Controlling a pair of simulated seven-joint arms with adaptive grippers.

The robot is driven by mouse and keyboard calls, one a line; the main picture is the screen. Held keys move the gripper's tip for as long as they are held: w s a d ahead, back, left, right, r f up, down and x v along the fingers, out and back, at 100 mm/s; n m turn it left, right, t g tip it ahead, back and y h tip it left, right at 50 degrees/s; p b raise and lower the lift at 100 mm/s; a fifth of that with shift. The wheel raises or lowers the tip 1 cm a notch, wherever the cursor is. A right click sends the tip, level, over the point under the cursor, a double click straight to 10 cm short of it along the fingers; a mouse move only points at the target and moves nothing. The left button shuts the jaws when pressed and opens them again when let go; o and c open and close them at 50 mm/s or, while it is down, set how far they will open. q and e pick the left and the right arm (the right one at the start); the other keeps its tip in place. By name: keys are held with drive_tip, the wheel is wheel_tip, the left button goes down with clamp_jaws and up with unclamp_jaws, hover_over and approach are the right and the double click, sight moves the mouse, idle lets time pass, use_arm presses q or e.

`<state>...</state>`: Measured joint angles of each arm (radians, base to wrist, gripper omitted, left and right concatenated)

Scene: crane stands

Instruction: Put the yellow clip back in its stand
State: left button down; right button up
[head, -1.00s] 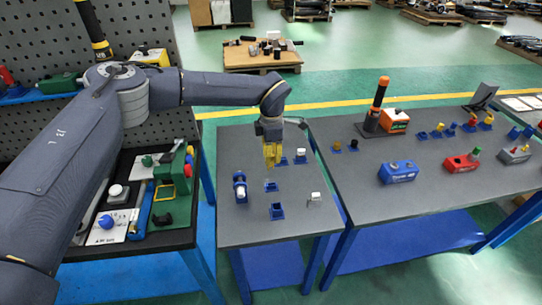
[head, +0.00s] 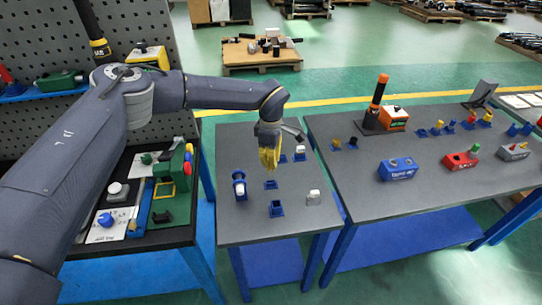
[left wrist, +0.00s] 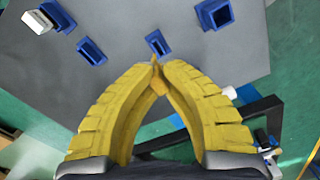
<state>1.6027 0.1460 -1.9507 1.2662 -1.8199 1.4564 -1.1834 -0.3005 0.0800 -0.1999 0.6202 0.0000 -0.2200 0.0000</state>
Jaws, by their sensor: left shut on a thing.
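My left gripper (head: 269,169) has thick yellow ribbed fingers and hangs over the small grey table, pointing down. In the left wrist view its fingertips (left wrist: 156,64) meet around a small orange-yellow piece, the yellow clip (left wrist: 158,84), mostly hidden by the fingers. An empty-looking blue stand (head: 270,185) is just below the fingertips; a blue stand (left wrist: 158,43) also shows just beyond them in the wrist view. Another blue stand (head: 277,210) sits nearer the front edge. I cannot tell the clip's height above the table. My right gripper is not in view.
A blue stand (head: 239,178) with a white piece is at the left. A larger table (head: 420,180) with tools adjoins on the right.

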sight(271, 168)
use_arm(q)
drive_tip(key=shift+f, duration=1.55)
drive_tip(key=shift+m, duration=0.3)
drive_tip(key=shift+f, duration=0.4)
drive_tip(key=shift+f, duration=1.1)
drive_tip(key=c, duration=1.5)
unclamp_jaws()
drive_tip(key=shift+r, duration=0.1)
drive_tip(key=shift+r, duration=2.35)
